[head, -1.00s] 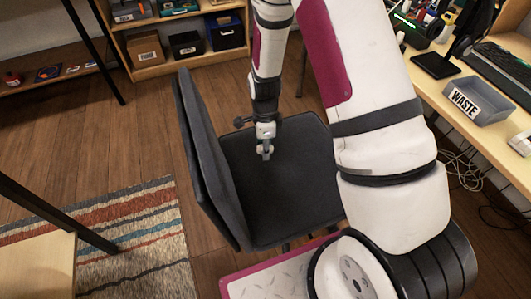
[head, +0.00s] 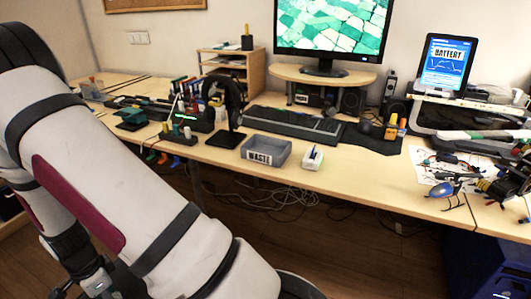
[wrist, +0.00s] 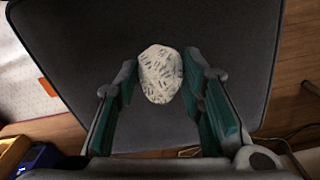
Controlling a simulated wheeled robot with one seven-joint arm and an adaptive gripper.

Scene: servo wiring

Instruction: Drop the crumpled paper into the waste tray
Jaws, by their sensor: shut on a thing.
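The crumpled paper (wrist: 160,80), a pale ball with dark print, sits between the two fingertips of my gripper (wrist: 168,76) in the wrist view. The gripper is shut on it, above the dark chair seat (wrist: 150,25). The grey waste tray (head: 267,150), labelled WASTE, stands near the front edge of the desk in the head view. No contents show in it. The fingertips and the paper are not visible in the head view; my arm runs down its left side, well apart from the tray.
A small white box (head: 313,158) stands right of the tray. A headphone stand (head: 228,112) is to its left and a keyboard (head: 293,124) behind it. The desk (head: 375,172) is bare in front of the mouse mat. Cables hang below the desk.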

